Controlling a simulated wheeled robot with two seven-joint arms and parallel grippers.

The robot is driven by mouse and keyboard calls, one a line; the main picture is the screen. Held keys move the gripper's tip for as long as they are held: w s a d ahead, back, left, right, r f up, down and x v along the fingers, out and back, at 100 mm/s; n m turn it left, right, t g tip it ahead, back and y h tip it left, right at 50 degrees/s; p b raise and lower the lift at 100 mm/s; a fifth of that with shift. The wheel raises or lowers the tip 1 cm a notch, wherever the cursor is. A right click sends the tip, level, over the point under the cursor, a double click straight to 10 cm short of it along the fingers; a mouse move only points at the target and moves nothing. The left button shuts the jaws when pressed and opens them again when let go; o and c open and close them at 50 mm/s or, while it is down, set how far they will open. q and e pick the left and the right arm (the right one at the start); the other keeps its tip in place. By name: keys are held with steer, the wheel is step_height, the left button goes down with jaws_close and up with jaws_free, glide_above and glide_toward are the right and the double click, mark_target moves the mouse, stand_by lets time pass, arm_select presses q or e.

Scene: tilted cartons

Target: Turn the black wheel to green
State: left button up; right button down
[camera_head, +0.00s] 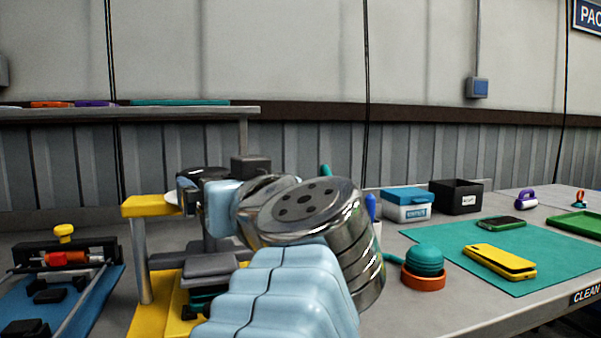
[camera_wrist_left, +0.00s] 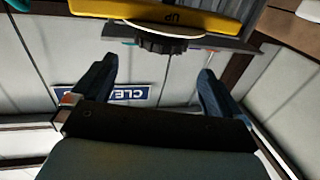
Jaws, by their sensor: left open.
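The black wheel (camera_wrist_left: 160,40) shows in the left wrist view as a ribbed knob against a thin pale disc (camera_wrist_left: 118,22), seen nearly edge-on. The disc lies on the yellow stand (camera_wrist_left: 215,12), which bears an "UP" mark. My left gripper (camera_wrist_left: 157,70) is open and empty, its two fingers apart and the wheel beyond their tips. In the head view my left arm and wrist cover most of the yellow stand (camera_head: 146,206); only the pale disc's left edge (camera_head: 172,198) shows clearly. I cannot make out a green mark or the wheel's setting. My right gripper is not in view.
Left of the stand is a blue board (camera_head: 88,300) with a black-and-red fixture. To the right, an orange-based teal dome (camera_head: 424,262), a yellow phone (camera_head: 498,260) and a teal mat (camera_head: 540,248) occupy the bench. A shelf (camera_head: 190,112) runs behind.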

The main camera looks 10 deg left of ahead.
mark_target(205, 169)
arm_select(q)
steer(key=p+x, duration=0.2)
steer(key=x, duration=0.9)
steer(key=shift+w+a, duration=0.2)
steer(key=shift+a, duration=0.1)
steer(key=c, duration=0.7)
steer(key=shift+f, duration=0.1)
